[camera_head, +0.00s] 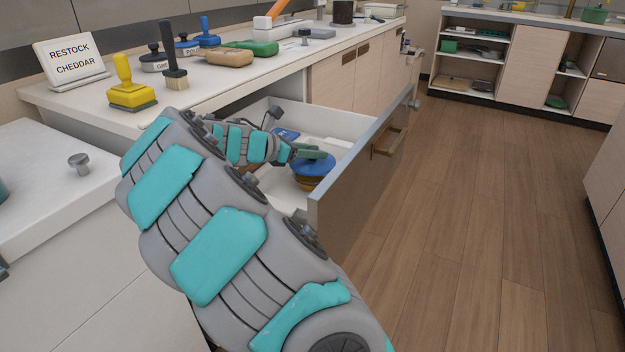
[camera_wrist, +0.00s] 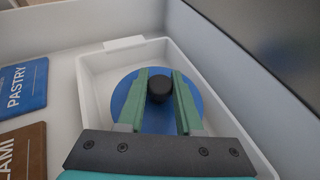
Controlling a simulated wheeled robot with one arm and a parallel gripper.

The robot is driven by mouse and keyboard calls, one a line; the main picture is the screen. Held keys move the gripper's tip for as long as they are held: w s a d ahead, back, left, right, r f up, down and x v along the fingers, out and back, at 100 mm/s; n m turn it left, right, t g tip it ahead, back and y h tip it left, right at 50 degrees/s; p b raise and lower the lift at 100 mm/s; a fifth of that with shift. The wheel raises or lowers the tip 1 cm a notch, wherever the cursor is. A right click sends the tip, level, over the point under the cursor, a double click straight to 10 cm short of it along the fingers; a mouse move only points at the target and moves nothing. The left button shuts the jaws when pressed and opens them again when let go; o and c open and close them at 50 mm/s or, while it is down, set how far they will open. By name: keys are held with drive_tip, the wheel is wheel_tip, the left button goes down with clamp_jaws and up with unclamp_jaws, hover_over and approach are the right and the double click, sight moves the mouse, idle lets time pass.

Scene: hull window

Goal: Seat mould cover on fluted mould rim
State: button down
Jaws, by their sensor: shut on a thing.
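The mould cover is a round blue disc (camera_head: 314,171) with a black knob. In the wrist view the cover (camera_wrist: 130,95) lies below my green fingers, with the knob (camera_wrist: 159,88) between them. My gripper (camera_head: 314,154) is shut on this knob, inside the open drawer. The fluted mould (camera_head: 308,186) is amber-brown and shows just under the cover in the head view. The cover hides its rim, and I cannot tell whether they touch all round. In the wrist view the mould is hidden beneath the cover.
A white tray (camera_wrist: 92,84) surrounds the cover in the drawer. Blue PASTRY (camera_wrist: 22,89) and brown (camera_wrist: 24,150) cards lie to its left. The drawer front (camera_head: 355,165) stands out over the clear floor. A yellow-handled tool (camera_head: 130,88) and a brush (camera_head: 175,72) stand on the counter.

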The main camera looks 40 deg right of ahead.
sight(302, 164)
drive_tip(key=shift+f, duration=1.35)
idle(2.2)
drive_tip(key=c, duration=0.7)
unclamp_jaws()
drive_tip(key=shift+c, duration=0.2)
drive_tip(key=shift+v, duration=1.5)
drive_tip(key=shift+a+r, duration=0.15)
drive_tip(key=shift+a, duration=0.05)
drive_tip(key=shift+o, duration=0.2)
drive_tip(key=o, duration=0.5)
